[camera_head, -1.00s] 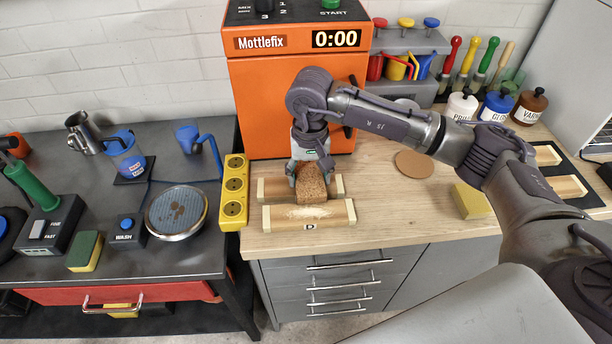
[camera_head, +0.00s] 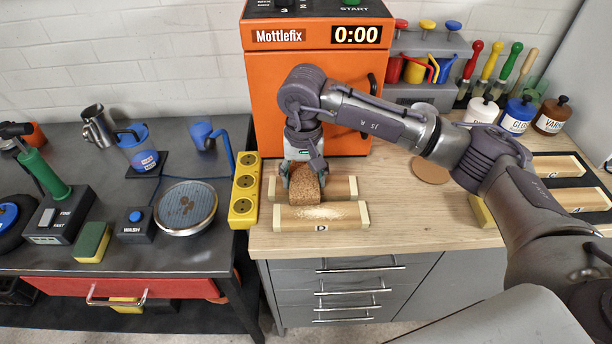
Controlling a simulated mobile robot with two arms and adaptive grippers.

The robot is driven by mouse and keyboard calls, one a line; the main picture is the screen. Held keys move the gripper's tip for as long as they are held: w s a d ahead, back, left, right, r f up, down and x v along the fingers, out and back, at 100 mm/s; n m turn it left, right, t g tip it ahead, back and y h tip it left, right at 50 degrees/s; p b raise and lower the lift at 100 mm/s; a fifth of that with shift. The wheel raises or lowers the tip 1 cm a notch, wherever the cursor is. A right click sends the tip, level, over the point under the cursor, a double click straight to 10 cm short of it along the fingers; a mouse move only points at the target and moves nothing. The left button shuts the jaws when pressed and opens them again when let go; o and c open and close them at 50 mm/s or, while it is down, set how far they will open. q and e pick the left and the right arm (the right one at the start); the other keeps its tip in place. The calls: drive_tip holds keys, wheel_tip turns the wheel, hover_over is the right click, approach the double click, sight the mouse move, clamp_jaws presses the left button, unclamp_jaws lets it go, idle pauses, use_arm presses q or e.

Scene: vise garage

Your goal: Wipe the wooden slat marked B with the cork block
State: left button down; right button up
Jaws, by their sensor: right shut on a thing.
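The brown cork block (camera_head: 305,190) is held in my right gripper (camera_head: 304,174), whose fingers are shut on it from both sides. The block is over the rear wooden slat (camera_head: 341,187), toward its left part, and appears to touch it; exact contact cannot be told. The rear slat has pale ends, and any letter on it is hidden. In front lies a slat marked D (camera_head: 345,215) with a pale, dusty patch on its top. Two more slats, marked C (camera_head: 552,166) and A (camera_head: 580,197), lie at the right. My left gripper is not in view.
The orange Mottlefix machine (camera_head: 317,95) stands close behind the slats. A yellow power strip (camera_head: 244,192) is just left of them. Bare bench lies between.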

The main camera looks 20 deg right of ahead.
drive_tip(key=shift+r, duration=0.35)
wheel_tip(320, 180, up, 4)
drive_tip(key=shift+r+p, duration=0.25)
drive_tip(key=shift+p, duration=0.7)
drive_tip(key=shift+r, duration=0.3)
drive_tip(key=shift+r+p, duration=0.35)
drive_tip(key=shift+r, duration=1.15)
